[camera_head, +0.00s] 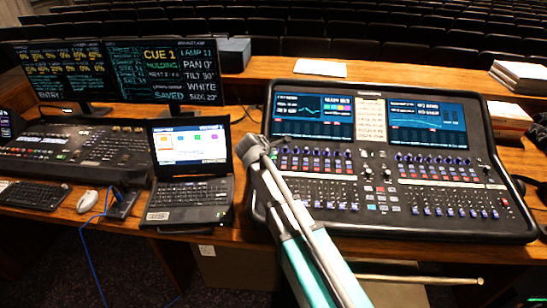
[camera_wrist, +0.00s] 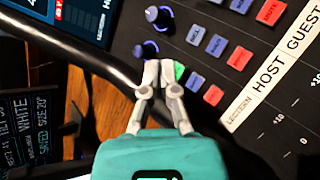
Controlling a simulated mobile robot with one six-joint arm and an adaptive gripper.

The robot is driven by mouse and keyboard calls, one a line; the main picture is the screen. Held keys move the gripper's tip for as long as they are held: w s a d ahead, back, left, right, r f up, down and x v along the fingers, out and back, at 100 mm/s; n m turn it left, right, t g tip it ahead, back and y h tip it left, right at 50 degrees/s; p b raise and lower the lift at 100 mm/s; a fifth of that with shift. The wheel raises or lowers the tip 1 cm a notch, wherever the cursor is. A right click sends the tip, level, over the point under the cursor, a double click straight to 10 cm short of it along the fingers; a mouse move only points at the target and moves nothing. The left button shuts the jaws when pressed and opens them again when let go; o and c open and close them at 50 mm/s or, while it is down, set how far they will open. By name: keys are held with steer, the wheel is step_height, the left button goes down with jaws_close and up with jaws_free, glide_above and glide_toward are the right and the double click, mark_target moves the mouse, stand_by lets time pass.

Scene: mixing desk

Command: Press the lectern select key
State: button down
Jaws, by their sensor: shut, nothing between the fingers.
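The mixing desk (camera_head: 352,215) stands on the wooden table at the right in the head view. In the wrist view, a white label strip (camera_wrist: 268,75) reads LECTERN, HOST and GUEST. In line with the LECTERN label are a red key (camera_wrist: 213,95), a blue key (camera_wrist: 195,82) and a green key (camera_wrist: 179,71). The lettering on these keys is too small to read surely. My gripper (camera_wrist: 159,66) is shut and empty, its fingertips just left of the green key; contact cannot be told. In the head view my arm hides this left edge of the desk.
Dark blue knobs (camera_wrist: 147,50) sit close beyond my fingertips. A laptop (camera_head: 188,175) stands left of the desk, with monitors (camera_head: 165,68) behind. Papers (camera_head: 320,68) lie behind the desk.

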steer(key=shift+s+r+p, duration=0.15)
steer(key=shift+r+p, duration=1.1)
steer(key=shift+p, duration=0.05)
steer(key=shift+s+r+p, duration=0.1)
steer(key=shift+r+p, duration=1.15)
steer(key=shift+s, duration=0.1)
